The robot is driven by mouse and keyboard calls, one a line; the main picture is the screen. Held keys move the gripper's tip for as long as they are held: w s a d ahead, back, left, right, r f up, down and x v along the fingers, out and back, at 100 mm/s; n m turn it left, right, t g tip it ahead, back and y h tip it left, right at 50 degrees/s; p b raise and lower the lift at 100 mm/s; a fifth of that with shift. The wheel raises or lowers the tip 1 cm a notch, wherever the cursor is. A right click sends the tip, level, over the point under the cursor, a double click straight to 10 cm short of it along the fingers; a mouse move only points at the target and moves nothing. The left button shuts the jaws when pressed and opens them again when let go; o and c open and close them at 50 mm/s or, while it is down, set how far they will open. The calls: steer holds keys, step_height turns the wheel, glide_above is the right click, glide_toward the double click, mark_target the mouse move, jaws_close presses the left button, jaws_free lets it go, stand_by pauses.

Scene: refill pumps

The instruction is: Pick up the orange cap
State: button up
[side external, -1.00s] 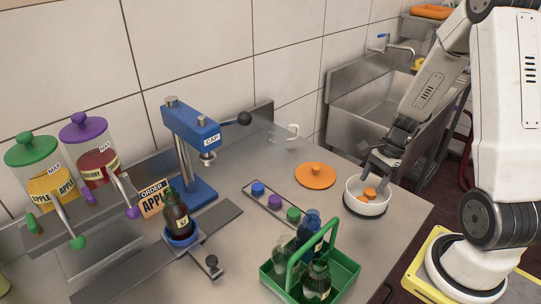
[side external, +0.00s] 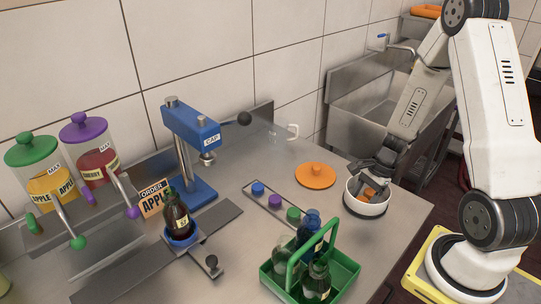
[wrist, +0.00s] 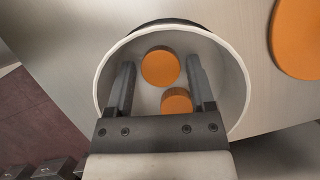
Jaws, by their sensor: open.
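Two orange caps lie in a round white bowl (side external: 366,205). In the wrist view the far orange cap (wrist: 160,66) lies flat, just past and between the fingertips, and the near orange cap (wrist: 176,101) sits between the fingers, closer to the right one. My gripper (wrist: 160,68) is open, with both fingers reaching into the bowl. In the side view my gripper (side external: 374,188) covers much of the bowl's inside, and only part of an orange cap (side external: 369,192) shows.
An orange lid with a knob (side external: 315,175) lies left of the bowl. A green bottle carrier (side external: 340,272) stands in front.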

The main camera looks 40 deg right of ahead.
mark_target(363, 200)
steer(key=shift+c, duration=0.3)
steer(key=c, duration=0.7)
steer(key=shift+o, duration=0.2)
steer(key=shift+r, duration=0.2)
step_height(363, 200, up, 10)
steer(key=shift+f, duration=0.2)
stand_by(0.9)
